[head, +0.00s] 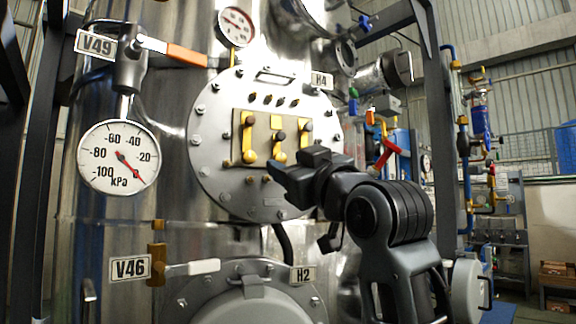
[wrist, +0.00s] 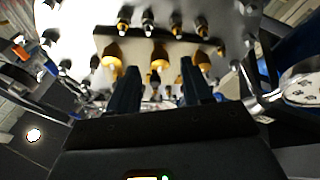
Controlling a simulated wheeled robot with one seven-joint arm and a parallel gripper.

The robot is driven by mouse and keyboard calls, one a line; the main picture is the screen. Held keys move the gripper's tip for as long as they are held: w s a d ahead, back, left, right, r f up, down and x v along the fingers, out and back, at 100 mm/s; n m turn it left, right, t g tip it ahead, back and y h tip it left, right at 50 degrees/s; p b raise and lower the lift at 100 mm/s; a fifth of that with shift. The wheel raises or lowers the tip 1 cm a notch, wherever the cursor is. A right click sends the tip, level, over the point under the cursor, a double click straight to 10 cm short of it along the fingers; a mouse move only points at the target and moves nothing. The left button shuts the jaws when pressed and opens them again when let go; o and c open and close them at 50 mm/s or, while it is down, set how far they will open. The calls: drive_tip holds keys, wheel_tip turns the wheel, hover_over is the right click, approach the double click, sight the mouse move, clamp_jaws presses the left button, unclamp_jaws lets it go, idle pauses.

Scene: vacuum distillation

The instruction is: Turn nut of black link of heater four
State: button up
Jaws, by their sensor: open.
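Heater four, labelled H4 (head: 320,80), is a round bolted steel flange (head: 212,150) in the head view. On its square terminal plate stand yellow links with nuts: a left link (head: 248,135), a middle link (head: 279,156) and a right link (head: 305,127). A dark nut (head: 280,137) shows on the middle link. I cannot tell which link is the black one. My gripper (head: 284,168) is in front of the plate's lower part. In the wrist view my open gripper (wrist: 160,88) has its fingers apart, with a yellow terminal piece (wrist: 159,56) beyond the gap. Nothing is visibly held.
A pressure gauge (head: 120,157) and the V49 valve's orange handle (head: 187,55) are left of the flange. Below are the V46 valve's white handle (head: 192,268) and the H2 flange (head: 255,305). A red-handled valve (head: 384,153) and a dark frame post (head: 437,120) stand right.

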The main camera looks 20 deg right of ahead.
drive_tip(key=v, duration=0.6)
drive_tip(key=shift+b, duration=0.35)
drive_tip(key=shift+s+f, duration=0.1)
drive_tip(key=shift+f, duration=0.1)
wheel_tip(320, 180, down, 20)
drive_tip(key=s+m+g+h, duration=0.1)
drive_tip(key=s+m+g, duration=0.1)
drive_tip(key=m, duration=0.1)
drive_tip(key=s+f+m+g+h, duration=0.1)
drive_tip(key=s+f, duration=0.4)
drive_tip(key=f, duration=0.3)
drive_tip(key=s+f+m+g, duration=0.1)
drive_tip(key=s+f, duration=0.4)
drive_tip(key=f, duration=0.4)
drive_tip(key=s+f+g, duration=0.1)
drive_tip(key=s+f, duration=0.2)
drive_tip(key=s, duration=0.7)
drive_tip(key=s+f+g, duration=0.1)
drive_tip(key=s+f, duration=0.2)
drive_tip(key=s, duration=0.7)
drive_tip(key=s+a+f+g, duration=0.1)
drive_tip(key=s+f, duration=0.2)
drive_tip(key=s, duration=0.6)
drive_tip(key=shift+s+f+m+p, duration=0.3)
drive_tip(key=shift+s+p, duration=0.1)
